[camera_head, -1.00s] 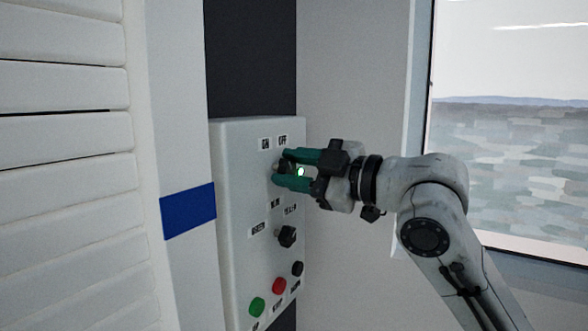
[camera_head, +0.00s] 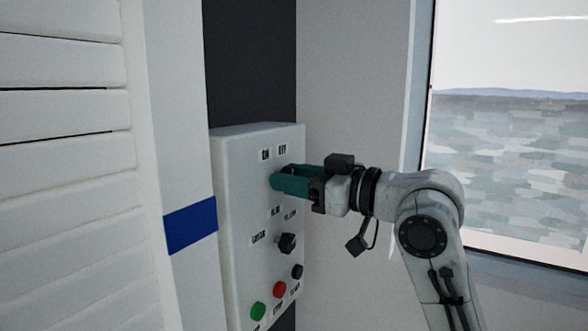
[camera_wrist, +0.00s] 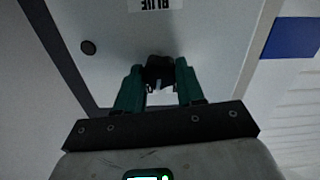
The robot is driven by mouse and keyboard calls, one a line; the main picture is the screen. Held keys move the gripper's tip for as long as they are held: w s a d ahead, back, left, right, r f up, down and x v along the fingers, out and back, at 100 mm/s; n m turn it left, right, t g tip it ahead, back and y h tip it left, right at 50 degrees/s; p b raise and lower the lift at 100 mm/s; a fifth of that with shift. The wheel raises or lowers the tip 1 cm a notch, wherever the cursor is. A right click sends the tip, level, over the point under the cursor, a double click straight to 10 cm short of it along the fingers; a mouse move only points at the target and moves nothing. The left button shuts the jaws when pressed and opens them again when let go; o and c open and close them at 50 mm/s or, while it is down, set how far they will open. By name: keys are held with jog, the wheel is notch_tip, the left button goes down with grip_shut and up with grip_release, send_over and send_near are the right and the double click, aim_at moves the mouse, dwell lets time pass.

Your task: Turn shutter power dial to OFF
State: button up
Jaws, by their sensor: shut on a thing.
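A pale control box (camera_head: 240,205) is on the wall in the head view, with small ON and OFF labels (camera_head: 274,152) near its top. My gripper (camera_head: 278,178) is at the dial just below these labels, and its green fingers hide the dial in that view. In the wrist view, the black dial knob (camera_wrist: 159,68) sits between the two green fingertips of my gripper (camera_wrist: 160,76), which are shut on it. Which label the dial points to cannot be told.
A second black dial (camera_head: 288,243) is lower on the box. Below it are a black button (camera_head: 297,271), a red button (camera_head: 279,289) and a green button (camera_head: 258,312). A slatted shutter (camera_head: 60,150) is at left and a window (camera_head: 510,150) at right.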

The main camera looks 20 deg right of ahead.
jog(key=shift+m+p, duration=1.15)
jog(key=shift+m, duration=0.75)
jog(key=shift+f, duration=0.1)
jog(key=o, duration=1)
jog(key=shift+o, duration=0.2)
jog(key=shift+d, duration=0.1)
jog(key=b+v, duration=0.3)
jog(key=v, duration=0.7)
jog(key=shift+s+d, duration=0.2)
jog(key=shift+s, duration=0.1)
